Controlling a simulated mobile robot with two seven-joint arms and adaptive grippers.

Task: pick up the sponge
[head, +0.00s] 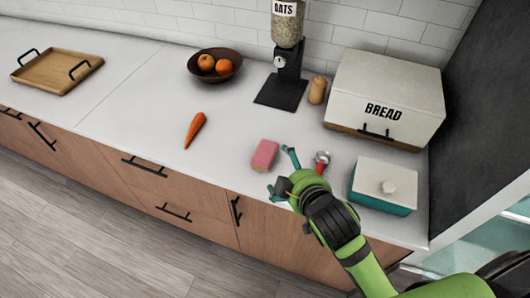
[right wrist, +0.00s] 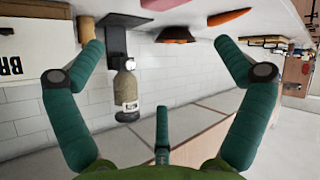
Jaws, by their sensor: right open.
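The pink sponge (head: 265,155) lies on the white counter (head: 150,100) near its front edge. My right gripper (head: 280,173) is open and empty, just to the right of the sponge in the head view, with its fingers spread toward it. In the right wrist view, the scene appears upside down. The open fingers of the right gripper (right wrist: 158,45) stand wide apart there, and part of the pink sponge (right wrist: 163,4) shows at the top edge between them. I cannot tell the exact height of the fingers above the counter. My left gripper is not in view.
A carrot (head: 195,130) lies left of the sponge. A fruit bowl (head: 215,77), an oats dispenser (head: 286,50) and a bread box (head: 385,95) stand behind. A red-handled tool (head: 322,160) and a teal box (head: 383,187) are to the right. The counter around the sponge's left is clear.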

